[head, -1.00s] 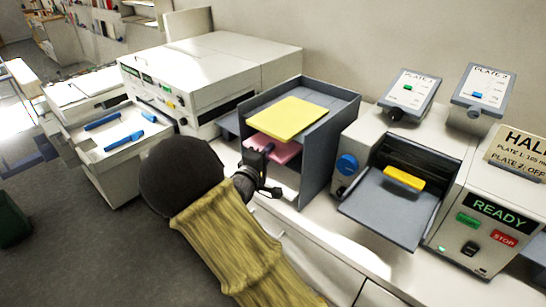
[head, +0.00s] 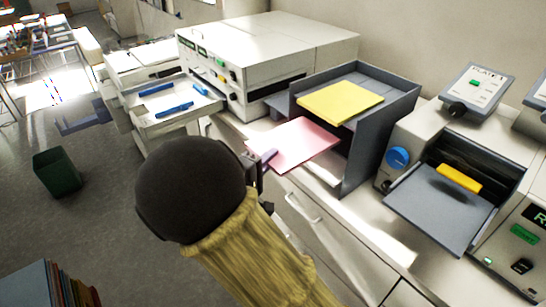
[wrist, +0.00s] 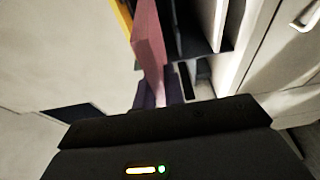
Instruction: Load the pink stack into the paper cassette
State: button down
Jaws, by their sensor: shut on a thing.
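The pink stack (head: 298,145) is a flat sheet-like stack, drawn partly out in front of the grey two-shelf rack (head: 402,92). My gripper (head: 264,165) is shut on its near left edge. In the wrist view the pink stack (wrist: 148,38) runs up from between the fingers (wrist: 157,98). A yellow stack (head: 340,101) lies on the rack's upper shelf. The white machine left of the rack has an open drawer (head: 177,118) holding blue pieces; I cannot tell whether this is the paper cassette.
A machine with a grey tray (head: 440,212), a yellow piece (head: 459,178) and a blue knob (head: 397,157) stands to the right. A green bin (head: 57,171) stands on the floor at left. Open floor lies left of the counter.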

dwell(0.3)
jog(key=s+a+f+n+t+y+p, duration=0.1)
jog(key=s+a+f+y+p, duration=0.1)
jog(key=a, duration=0.5)
jog(key=s+a+f+n+t+y+p, duration=0.1)
jog(key=s+a+f+p, duration=0.1)
jog(key=a, duration=0.6)
jog(key=shift+s+f+n+y, duration=0.3)
jog(key=shift+s+f+y, duration=0.15)
jog(key=shift+f, duration=0.3)
jog(key=shift+a, duration=0.25)
